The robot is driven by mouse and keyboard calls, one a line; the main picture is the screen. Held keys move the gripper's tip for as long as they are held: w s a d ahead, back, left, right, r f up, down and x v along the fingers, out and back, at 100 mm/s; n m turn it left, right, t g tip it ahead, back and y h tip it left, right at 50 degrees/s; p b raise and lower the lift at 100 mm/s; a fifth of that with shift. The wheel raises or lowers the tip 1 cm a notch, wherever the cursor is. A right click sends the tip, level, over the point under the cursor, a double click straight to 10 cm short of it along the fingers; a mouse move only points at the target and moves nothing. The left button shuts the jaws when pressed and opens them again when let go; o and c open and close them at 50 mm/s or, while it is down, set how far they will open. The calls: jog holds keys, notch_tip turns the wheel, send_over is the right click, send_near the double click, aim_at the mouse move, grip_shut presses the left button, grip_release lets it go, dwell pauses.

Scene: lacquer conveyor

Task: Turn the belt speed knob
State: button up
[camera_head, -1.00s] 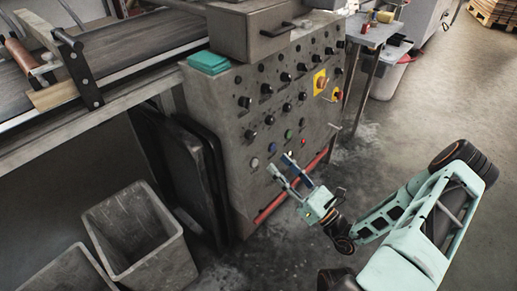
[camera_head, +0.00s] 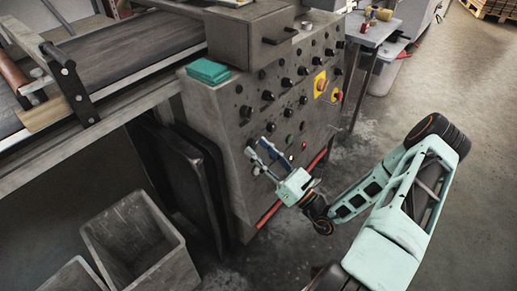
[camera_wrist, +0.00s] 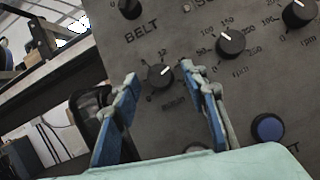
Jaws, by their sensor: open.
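The belt speed knob (camera_wrist: 160,76) is a round black knob with a white pointer line, on the grey panel below the word BELT. A scale with a 12 is printed around it. My gripper (camera_wrist: 159,73) is open, and in the wrist view its blue fingertips appear on either side of this knob. I cannot tell whether they touch it. In the head view my gripper (camera_head: 259,147) is at the lower left part of the control panel (camera_head: 228,123), and its fingers cover the knob's area.
To the right are an rpm knob (camera_wrist: 231,41), close to the right finger, and a blue button (camera_wrist: 268,128). Another black knob (camera_wrist: 131,8) is above. A red bar (camera_head: 268,214) runs along the panel's lower edge. A grey bin (camera_head: 138,240) stands at lower left.

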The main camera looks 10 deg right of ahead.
grip_shut()
